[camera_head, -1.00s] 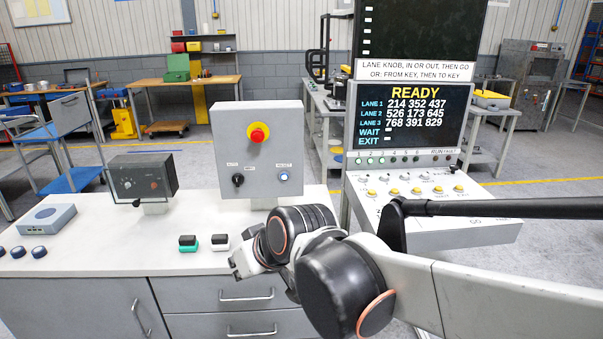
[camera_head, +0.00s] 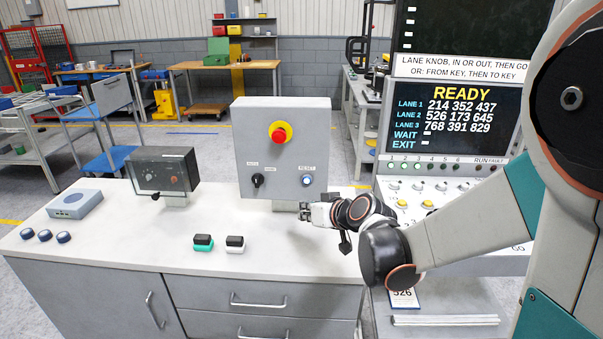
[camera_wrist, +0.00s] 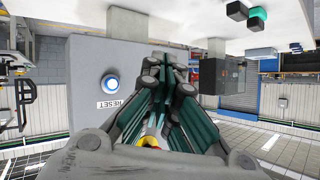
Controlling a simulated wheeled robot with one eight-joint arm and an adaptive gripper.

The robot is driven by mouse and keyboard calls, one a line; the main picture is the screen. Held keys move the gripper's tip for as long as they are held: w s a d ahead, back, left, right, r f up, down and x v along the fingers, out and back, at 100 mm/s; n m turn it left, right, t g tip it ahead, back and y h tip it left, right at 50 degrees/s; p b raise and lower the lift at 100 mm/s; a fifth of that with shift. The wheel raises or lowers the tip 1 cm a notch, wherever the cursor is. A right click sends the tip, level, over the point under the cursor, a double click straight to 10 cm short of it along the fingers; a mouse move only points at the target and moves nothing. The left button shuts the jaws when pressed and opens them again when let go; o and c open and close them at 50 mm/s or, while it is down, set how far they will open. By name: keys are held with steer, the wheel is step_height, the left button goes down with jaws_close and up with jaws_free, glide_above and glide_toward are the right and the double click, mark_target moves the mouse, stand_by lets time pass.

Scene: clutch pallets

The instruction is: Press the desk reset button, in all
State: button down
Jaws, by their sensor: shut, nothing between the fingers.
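The reset button (camera_head: 307,181) is a small blue button with a pale ring, at the lower right of the grey control box (camera_head: 310,120) on the desk. In the wrist view the button (camera_wrist: 110,84) shows blue and white above its RESET label (camera_wrist: 110,104), left of my fingers. My gripper (camera_head: 304,210) is just below the button in the head view, over the desk top. In the wrist view my gripper (camera_wrist: 166,62) has its fingers together and empty. I see no contact with the button, and the exact gap cannot be told.
A red emergency stop (camera_head: 279,133) and a black rotary switch (camera_head: 257,180) share the box. Two small rocker blocks, green-based (camera_head: 203,243) and white-based (camera_head: 235,244), stand in front. A dark knob box (camera_head: 165,172) stands left. The lane console (camera_head: 450,120) stands right.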

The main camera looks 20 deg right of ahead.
mark_target(307, 180)
steer(key=shift+w+d+f, duration=0.1)
steer(key=shift+w+d, duration=0.05)
steer(key=shift+d, duration=0.15)
steer(key=shift+w, duration=0.1)
steer(key=w+d, duration=0.2)
steer(key=w, duration=0.6)
steer(key=shift+d, duration=0.35)
steer(key=shift+w, duration=0.2)
stand_by(1.2)
steer(key=shift+w+d+b, duration=0.15)
steer(key=shift+w+b, duration=0.15)
steer(key=shift+w+d, duration=0.15)
steer(key=shift+w, duration=0.3)
stand_by(0.7)
steer(key=shift+s, duration=0.15)
steer(key=shift+s+a, duration=0.3)
steer(key=shift+s, duration=0.4)
